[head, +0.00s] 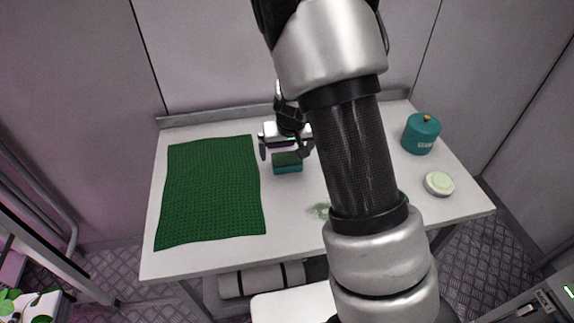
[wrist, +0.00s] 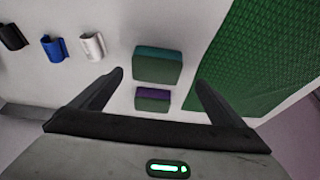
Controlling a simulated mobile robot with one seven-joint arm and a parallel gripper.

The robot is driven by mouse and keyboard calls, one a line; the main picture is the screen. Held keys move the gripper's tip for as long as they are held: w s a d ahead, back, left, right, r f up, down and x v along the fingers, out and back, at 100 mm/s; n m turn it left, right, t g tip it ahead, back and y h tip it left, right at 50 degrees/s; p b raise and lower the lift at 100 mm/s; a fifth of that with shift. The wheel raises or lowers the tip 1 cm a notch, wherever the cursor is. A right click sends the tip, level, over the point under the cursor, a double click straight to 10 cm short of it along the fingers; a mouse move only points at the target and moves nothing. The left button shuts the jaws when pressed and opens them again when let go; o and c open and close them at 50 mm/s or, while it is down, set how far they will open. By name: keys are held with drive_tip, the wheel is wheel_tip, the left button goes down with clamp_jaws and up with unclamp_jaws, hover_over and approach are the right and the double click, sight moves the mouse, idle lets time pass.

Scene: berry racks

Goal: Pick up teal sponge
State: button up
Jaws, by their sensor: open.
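The teal sponge (head: 288,168) lies on the white table, just right of the green mat, with a dark green layer on it. In the wrist view the teal sponge (wrist: 158,66) shows a teal face and a green face, ahead of and between the fingertips. My gripper (head: 285,152) is open and empty above the far side of the sponge; its two fingers also show in the wrist view (wrist: 160,82). A smaller purple and green sponge (wrist: 152,98) lies beside the teal one, between the fingers. The head view does not show this smaller sponge clearly.
The green mat (head: 211,190) covers the table's left part. A teal canister (head: 421,134) and a round pale item (head: 439,184) stand at the right. A green smear (head: 319,210) marks the table. Blue (wrist: 55,48), white (wrist: 92,46) and black (wrist: 12,38) small items lie nearby.

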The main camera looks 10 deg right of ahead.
sight(287, 158)
drive_tip(key=x, duration=0.4)
drive_tip(key=b+x, duration=0.1)
drive_tip(key=x, duration=0.1)
drive_tip(key=shift+w+d+f, duration=0.15)
drive_tip(key=shift+w+d, duration=0.1)
drive_tip(key=shift+d, duration=0.15)
drive_tip(key=c, duration=1.1)
